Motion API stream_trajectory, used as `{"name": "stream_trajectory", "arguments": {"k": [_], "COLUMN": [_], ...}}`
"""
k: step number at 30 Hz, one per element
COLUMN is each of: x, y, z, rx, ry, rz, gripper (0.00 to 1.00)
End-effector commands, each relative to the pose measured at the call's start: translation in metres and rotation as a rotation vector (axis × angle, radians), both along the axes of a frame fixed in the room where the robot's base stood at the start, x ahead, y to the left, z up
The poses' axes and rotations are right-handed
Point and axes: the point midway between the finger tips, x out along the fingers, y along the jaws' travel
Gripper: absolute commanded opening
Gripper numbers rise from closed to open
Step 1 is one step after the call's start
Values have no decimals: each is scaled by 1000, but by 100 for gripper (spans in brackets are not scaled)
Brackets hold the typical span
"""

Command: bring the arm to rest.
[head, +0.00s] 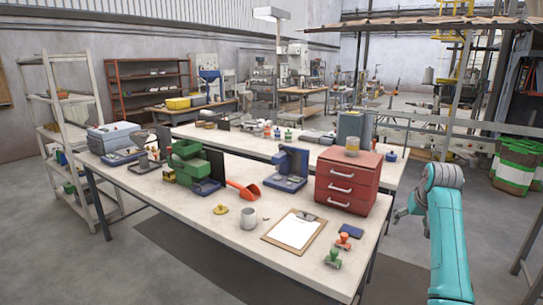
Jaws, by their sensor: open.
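My teal arm rises at the right of the head view, past the right end of the near workbench (150,200). My gripper (401,214) shows small and dark at the left of the arm's upper joint, partly hidden by the arm. It is open, and nothing shows in it. It appears apart from the bench and the red drawer cabinet (345,188).
Floor right of the bench looks clear.

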Motion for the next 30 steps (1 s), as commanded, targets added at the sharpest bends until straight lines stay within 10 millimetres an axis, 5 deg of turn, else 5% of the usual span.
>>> {"name": "stream_trajectory", "arguments": {"k": [3,15,30], "x": [-7,-62,-190], "y": [15,66,132], "z": [-59,-212,-339], "rx": [-5,-28,-54], "ry": [-29,-144,-291], "rz": [6,22,47], "gripper": [84,84,84]}}
